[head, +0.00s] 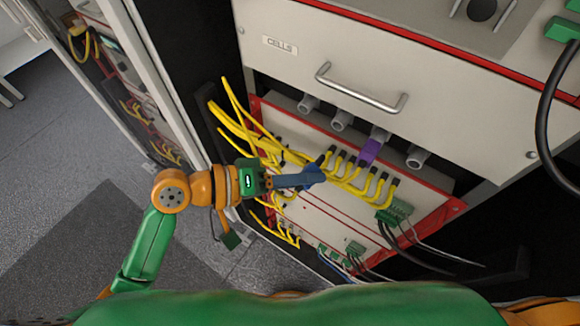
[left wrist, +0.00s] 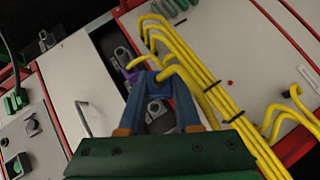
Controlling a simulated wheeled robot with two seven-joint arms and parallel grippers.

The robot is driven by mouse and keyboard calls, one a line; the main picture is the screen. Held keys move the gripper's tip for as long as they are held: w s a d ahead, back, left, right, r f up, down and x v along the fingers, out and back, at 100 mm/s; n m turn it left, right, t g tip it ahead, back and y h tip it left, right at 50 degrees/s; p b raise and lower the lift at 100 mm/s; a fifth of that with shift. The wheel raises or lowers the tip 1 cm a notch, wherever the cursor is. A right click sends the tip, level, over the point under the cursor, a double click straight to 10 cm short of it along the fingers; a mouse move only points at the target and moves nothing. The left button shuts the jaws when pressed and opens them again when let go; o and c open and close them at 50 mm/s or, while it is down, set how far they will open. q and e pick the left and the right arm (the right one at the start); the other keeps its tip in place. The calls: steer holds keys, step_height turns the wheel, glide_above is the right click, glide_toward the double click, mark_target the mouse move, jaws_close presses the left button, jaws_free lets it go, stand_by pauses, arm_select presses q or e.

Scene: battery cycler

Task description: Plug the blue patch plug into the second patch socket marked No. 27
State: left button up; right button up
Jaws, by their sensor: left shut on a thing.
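My left gripper (head: 318,174) reaches in from the left, in front of the patch panel (head: 420,222). Its blue-grey fingers are shut at the tips on the small blue patch plug (head: 313,172), which is hard to tell from the fingers. In the left wrist view the fingertips (left wrist: 154,74) meet beside a yellow cable end, and the plug is mostly hidden. A row of black-ended yellow patch cables (head: 357,167) sits along the panel, just right of the gripper. Socket numbers are unreadable, so I cannot tell which is No. 27. My right gripper is out of view.
Grey round connectors (head: 417,157) and a purple block (head: 372,150) stick out above the patch row. A drawer handle (head: 360,90) juts out higher up. Green terminal blocks (head: 397,210) with black cables lie to the right. Loose yellow cables (head: 232,122) crowd the left.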

arm_select(q)
steer(key=r+n+h+b, duration=0.1)
steer(key=n+h, duration=0.1)
steer(key=a+r+n+h+b, duration=0.1)
steer(key=shift+s+r+n+h, duration=0.2)
steer(key=shift+r+n+h, duration=0.1)
steer(key=shift+n+h, duration=0.1)
steer(key=shift+w+d+b, duration=0.25)
steer(key=shift+w+d, duration=0.6)
steer(key=shift+w, duration=0.25)
steer(key=shift+w+d+b, duration=0.2)
steer(key=shift+w+d, duration=0.65)
steer(key=shift+w, duration=0.25)
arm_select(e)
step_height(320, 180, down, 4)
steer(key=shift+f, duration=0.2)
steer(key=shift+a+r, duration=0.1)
arm_select(q)
steer(key=shift+w+d+b, duration=0.25)
steer(key=shift+w+d, duration=0.3)
steer(key=shift+w, duration=0.25)
steer(key=shift+w+d+b, duration=0.2)
steer(key=shift+w+d, duration=0.35)
steer(key=shift+w, duration=0.2)
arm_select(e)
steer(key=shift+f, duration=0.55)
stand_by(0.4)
